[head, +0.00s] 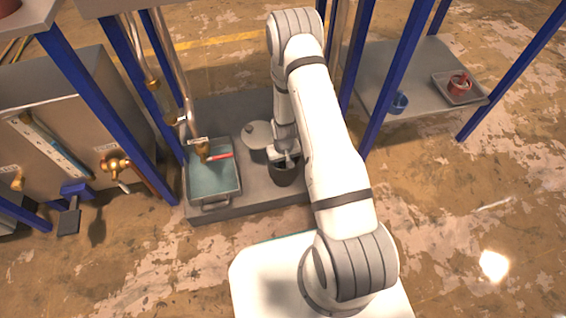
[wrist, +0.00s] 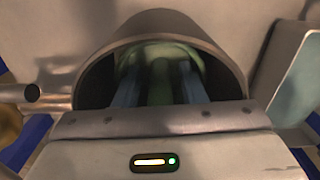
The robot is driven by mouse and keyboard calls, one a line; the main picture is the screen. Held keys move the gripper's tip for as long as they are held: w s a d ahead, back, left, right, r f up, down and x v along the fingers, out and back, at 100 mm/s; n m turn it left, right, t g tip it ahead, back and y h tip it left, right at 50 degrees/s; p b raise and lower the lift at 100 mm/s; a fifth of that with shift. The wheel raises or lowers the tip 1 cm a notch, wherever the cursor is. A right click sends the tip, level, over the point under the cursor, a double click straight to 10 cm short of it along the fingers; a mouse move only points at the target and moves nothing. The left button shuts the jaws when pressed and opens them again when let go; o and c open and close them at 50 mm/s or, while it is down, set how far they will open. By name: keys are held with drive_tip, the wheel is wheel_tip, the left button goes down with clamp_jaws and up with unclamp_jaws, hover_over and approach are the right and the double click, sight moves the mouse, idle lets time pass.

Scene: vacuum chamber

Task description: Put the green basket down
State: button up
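The green basket (wrist: 160,80) shows only in part in the wrist view, as a dim green shape inside a round dark pot (wrist: 222,72). My gripper (wrist: 158,72) points down into this pot, and its two bluish fingers are on either side of a green upright part. The fingers stand apart, but I cannot tell whether they press on it. In the head view the pot (head: 284,176) stands on a low grey platform and my gripper (head: 286,157) is at its mouth. The basket is hidden there.
A tray of liquid (head: 213,183) with a red-handled item (head: 221,156) is left of the pot. A round lid (head: 258,134) lies behind it. Blue posts (head: 392,78) stand on both sides.

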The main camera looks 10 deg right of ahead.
drive_tip(key=shift+o, duration=0.2)
wheel_tip(320, 180, up, 12)
drive_tip(key=p, duration=0.5)
drive_tip(key=s+r, duration=0.3)
drive_tip(key=r, duration=0.9)
drive_tip(key=s+r, duration=0.2)
drive_tip(key=r, duration=1.1)
drive_tip(key=s+r+t, duration=0.1)
drive_tip(key=s+r, duration=1.1)
drive_tip(key=s, duration=0.3)
drive_tip(key=shift+s+r+m, duration=0.2)
drive_tip(key=shift+s+m, duration=0.2)
